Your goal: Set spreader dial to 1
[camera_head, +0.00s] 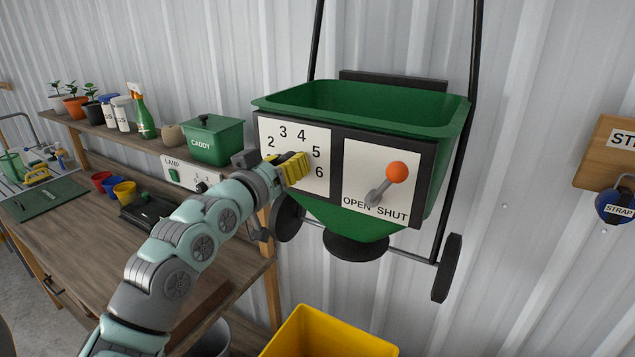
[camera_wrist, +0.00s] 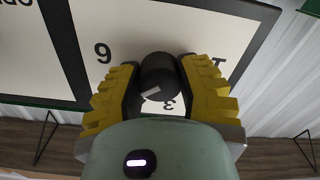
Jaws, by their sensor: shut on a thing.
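The green spreader (camera_head: 350,98) hangs by the wall, with a white dial panel (camera_head: 265,128) on its front. Numbers 2, 3, 4, 5 and 6 show around the dial; my gripper hides the 1 in the head view. My gripper (camera_head: 295,167) is shut on the dial's knob, its yellow fingers over the panel. In the wrist view the black knob (camera_wrist: 158,76) sits between both fingers. A white mark on the knob slants toward the lower left there; the number it points at is hidden by a finger. An upside-down 6 shows left of the knob.
Right of the dial is an OPEN/SHUT lever (camera_head: 397,172) with an orange ball, close to my gripper. A green caddy (camera_head: 215,139) and lamp box (camera_head: 188,178) stand left. A yellow bin (camera_head: 330,335) is below. A strap board (camera_head: 605,155) hangs far right.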

